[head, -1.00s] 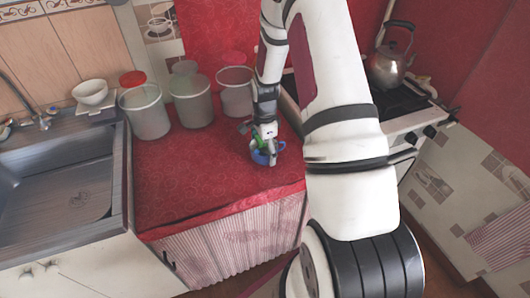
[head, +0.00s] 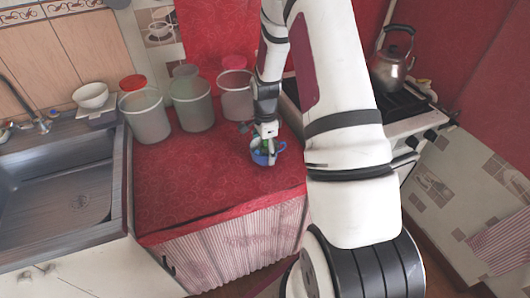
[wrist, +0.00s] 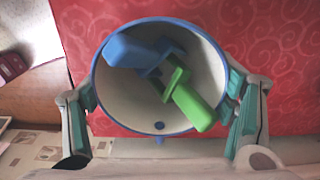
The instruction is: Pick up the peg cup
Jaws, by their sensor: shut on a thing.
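The peg cup (head: 264,158) is a blue cup with a pale inside and blue rim, near the right end of the red counter. In the wrist view the cup (wrist: 120,108) fills the middle and holds a blue peg (wrist: 135,50) and a green peg (wrist: 190,100). My gripper (head: 266,142) reaches down onto the cup from above. In the wrist view its fingers are on opposite sides of the cup, against the outer wall, shut on it. Whether the cup's base touches the counter cannot be told.
Several translucent canisters (head: 146,115) stand behind and left of the cup. A sink (head: 65,195) with a white bowl (head: 90,95) behind it is at the left. A stove with a kettle (head: 391,70) is at the right. The counter's (head: 205,180) front is clear.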

